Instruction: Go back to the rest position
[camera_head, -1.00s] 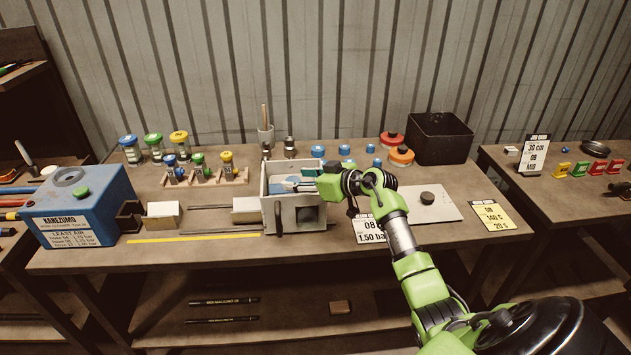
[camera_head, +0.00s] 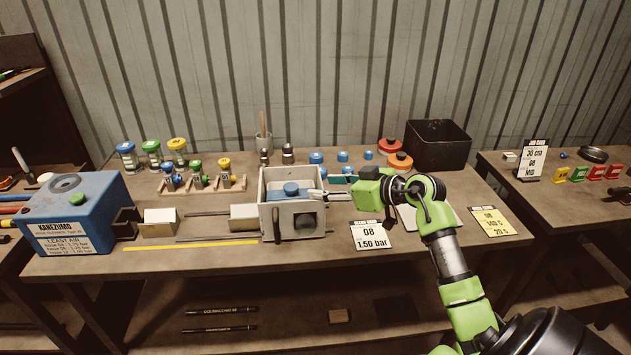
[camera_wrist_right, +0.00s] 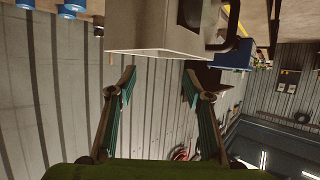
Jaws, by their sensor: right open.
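My right gripper (camera_head: 333,188) is at the right side of the open-topped grey-white box (camera_head: 290,220) on the bench. In the right wrist view the two fingers (camera_wrist_right: 160,90) are spread apart with nothing between them, and the box (camera_wrist_right: 150,30) is just beyond the fingertips. A blue round-topped piece (camera_head: 291,189) sits inside the box. My right arm comes in from the lower right of the head view. My left gripper is in neither view.
A blue machine (camera_head: 75,215) stands at the left of the bench. Blue caps, red and orange discs and a black bin (camera_head: 438,145) are along the back. Cards (camera_head: 370,236) lie in front. A second table is at the right.

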